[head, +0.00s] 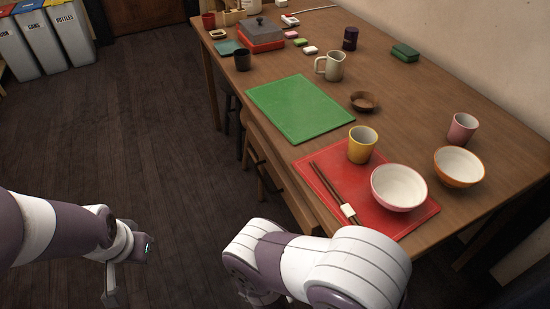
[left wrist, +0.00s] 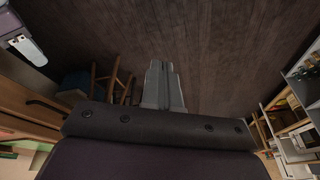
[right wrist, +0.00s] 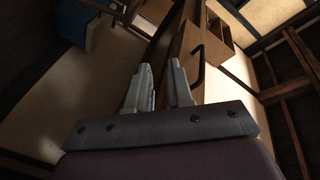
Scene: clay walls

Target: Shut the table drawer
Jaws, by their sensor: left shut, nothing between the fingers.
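The table drawer (head: 296,196) is a wooden box that juts out under the near-left edge of the wooden table (head: 400,83), with a dark bar handle. In the right wrist view the drawer (right wrist: 205,38) stands open, its dark handle (right wrist: 197,72) ahead of my right gripper (right wrist: 160,75). That gripper's fingers are apart with nothing visible between them. The handle looks close to the right finger; I cannot tell whether they touch. In the head view my right arm hides this gripper. My left gripper (head: 112,292) is shut and empty over the floor, left of the drawer; its fingers show in the left wrist view (left wrist: 164,70).
The tabletop holds a green mat (head: 300,106), a red mat (head: 408,222) with a yellow cup (head: 362,146) and bowl (head: 399,187), and other tableware. Stools (left wrist: 108,82) stand by the table. Bins (head: 50,40) are at the far left; the floor between is clear.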

